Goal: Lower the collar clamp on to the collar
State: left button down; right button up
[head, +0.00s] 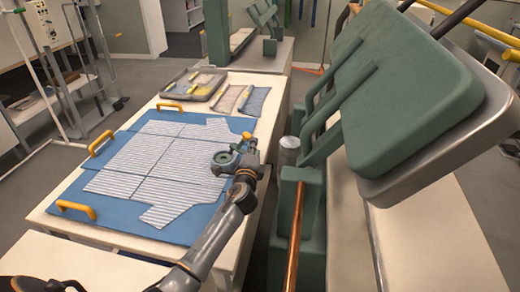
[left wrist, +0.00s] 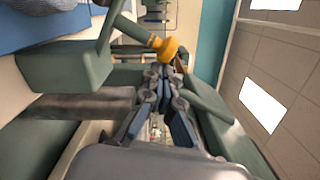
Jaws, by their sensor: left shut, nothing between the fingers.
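A striped shirt (head: 165,165) lies flat on the board. My right gripper is in neither view.
A large green press head (head: 410,90) hangs tilted at the right, with green frame parts and a copper-coloured pipe (head: 295,225) below. The board has yellow handles (head: 76,210) at left. A tray (head: 194,85) and folded cloths (head: 252,100) lie at the table's far end.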

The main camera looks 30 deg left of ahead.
aim_at(244, 141)
pick_arm(q)
jog(key=a+n, duration=0.1)
jog(key=n, duration=0.2)
jog(key=shift+s+a, duration=0.25)
jog(key=shift+a, duration=0.15)
jog(key=shift+s+a+f+n, duration=0.1)
jog(key=shift+a+n, duration=0.2)
jog(key=shift+n, duration=0.4)
jog(key=shift+s+a+f+n, duration=0.1)
jog(key=shift+a+n, duration=0.2)
jog(key=shift+n, duration=0.4)
